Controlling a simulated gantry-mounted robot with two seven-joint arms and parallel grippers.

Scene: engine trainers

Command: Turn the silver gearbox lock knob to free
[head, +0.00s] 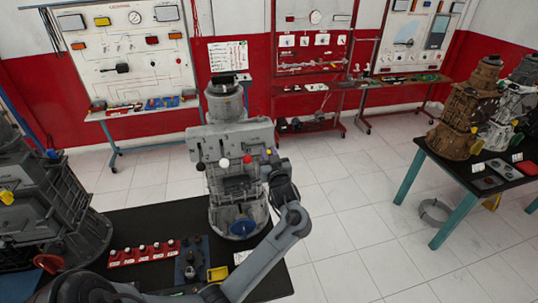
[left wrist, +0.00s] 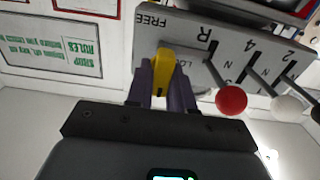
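The silver gearbox (head: 238,205) stands upright on a black-topped table in the middle of the head view. Its shift panel (left wrist: 225,55) fills the upper right of the left wrist view, with FREE and LOCK lettering. The yellow lock knob (left wrist: 165,62) is on this panel; its lower end lies between my finger tips, and part of the LOCK lettering is covered. My left gripper (left wrist: 161,88) has purple-grey fingers against both sides of the knob. In the head view the left gripper (head: 267,158) is at the panel's right end, partly hidden by its wrist. My right gripper is not visible.
Red (left wrist: 231,99) and white (left wrist: 287,108) lever balls stick out close to the right of my fingers. A dark grey gearbox (head: 45,215) stands at the left. A red block row (head: 145,253) lies on the table.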

